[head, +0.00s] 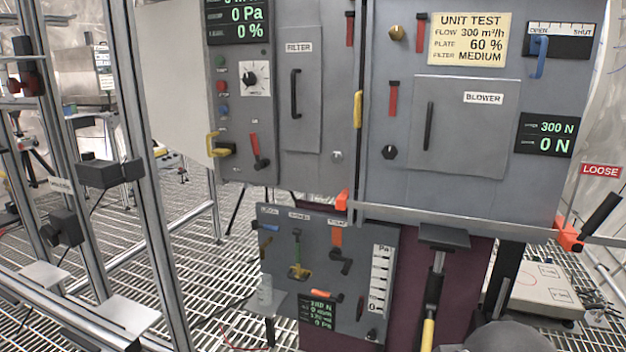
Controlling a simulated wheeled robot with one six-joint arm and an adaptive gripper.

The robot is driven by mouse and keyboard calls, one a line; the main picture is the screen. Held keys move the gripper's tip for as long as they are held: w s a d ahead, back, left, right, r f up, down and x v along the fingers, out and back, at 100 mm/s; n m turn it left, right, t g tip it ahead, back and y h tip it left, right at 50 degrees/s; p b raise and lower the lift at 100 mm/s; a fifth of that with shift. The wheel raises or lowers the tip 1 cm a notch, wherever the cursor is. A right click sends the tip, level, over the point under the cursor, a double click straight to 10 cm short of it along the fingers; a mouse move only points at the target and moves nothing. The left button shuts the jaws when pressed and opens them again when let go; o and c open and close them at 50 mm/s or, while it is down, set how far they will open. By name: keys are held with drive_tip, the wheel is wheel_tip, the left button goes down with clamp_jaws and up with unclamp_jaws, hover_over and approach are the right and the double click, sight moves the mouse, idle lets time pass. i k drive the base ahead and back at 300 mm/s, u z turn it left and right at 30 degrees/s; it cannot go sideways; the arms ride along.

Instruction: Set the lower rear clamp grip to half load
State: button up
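I cannot tell for sure which part is the lower rear clamp grip. An orange clamp (568,235) with a raised, tilted black grip (602,212) sits at the lower right corner of the grey cabinet (480,190). A smaller orange-red piece (342,200) sits at the cabinet's lower edge near the middle. The force display (547,135) on the right reads 300 N above 0 N. A small lower display (318,311) shows several green lines, partly too small to read. My gripper is not in view.
A black post with a yellow handle (428,333) stands below the cabinet. A red LOOSE tag (601,171) is at right, above a pale box (540,288). Metal frame posts (140,150) stand left. The floor is open grating.

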sight(613, 198)
drive_tip(key=z, duration=1.45)
